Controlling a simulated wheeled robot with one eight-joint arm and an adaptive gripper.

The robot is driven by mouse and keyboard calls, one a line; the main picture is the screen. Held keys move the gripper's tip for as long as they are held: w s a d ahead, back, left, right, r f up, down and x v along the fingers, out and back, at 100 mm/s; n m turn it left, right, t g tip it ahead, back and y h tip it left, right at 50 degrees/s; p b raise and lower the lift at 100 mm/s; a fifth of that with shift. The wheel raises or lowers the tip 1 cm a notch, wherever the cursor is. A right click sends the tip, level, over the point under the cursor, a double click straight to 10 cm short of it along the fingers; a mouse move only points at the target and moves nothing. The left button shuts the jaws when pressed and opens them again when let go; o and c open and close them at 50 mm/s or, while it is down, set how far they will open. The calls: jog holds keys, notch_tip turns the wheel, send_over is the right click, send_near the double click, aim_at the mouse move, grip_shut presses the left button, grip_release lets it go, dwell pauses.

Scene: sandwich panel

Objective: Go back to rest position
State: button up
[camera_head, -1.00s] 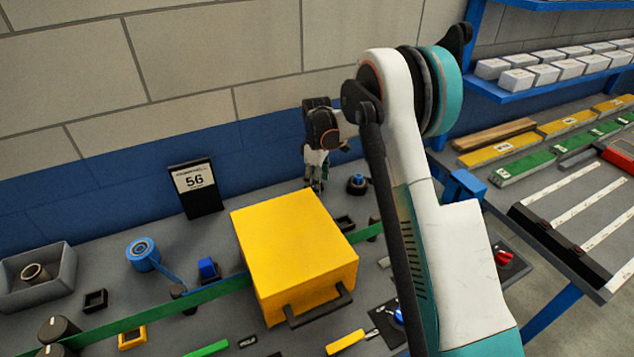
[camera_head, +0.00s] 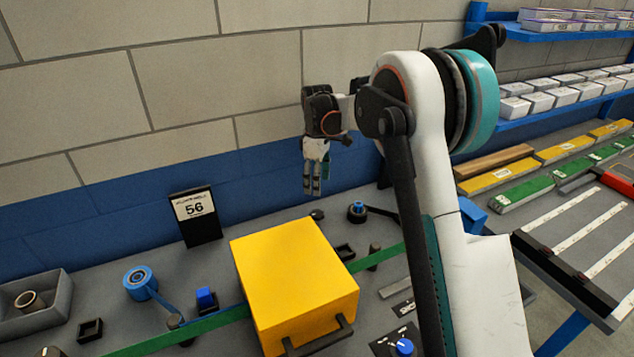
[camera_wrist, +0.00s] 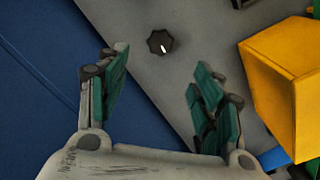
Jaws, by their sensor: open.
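My gripper (camera_head: 318,188) hangs pointing down above the back of the grey bench (camera_head: 100,262), behind the yellow box (camera_head: 290,272). In the wrist view its two green-padded fingers (camera_wrist: 163,105) are apart with nothing between them. Below the fingers in that view is a black knob (camera_wrist: 160,42) with a white mark on the grey surface. The yellow box also shows at the right of the wrist view (camera_wrist: 290,85). My arm covers the right part of the bench in the head view.
A green strip (camera_head: 215,320) crosses the bench under or behind the yellow box. A blue lever (camera_head: 140,283) and a grey bin (camera_head: 40,300) are at left. Shelves with white boxes (camera_head: 540,100) are at right.

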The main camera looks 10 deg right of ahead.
jog(key=s+r+m+t, duration=0.3)
jog(key=s+r+m, duration=0.3)
jog(key=s+r, duration=1.1)
jog(key=s+f+m+t, duration=0.2)
jog(key=s+f, duration=0.1)
jog(key=s, duration=0.8)
jog(key=s+f+m+t, duration=0.2)
jog(key=s+f+m, duration=0.1)
jog(key=s, duration=0.8)
jog(key=shift+s, duration=0.35)
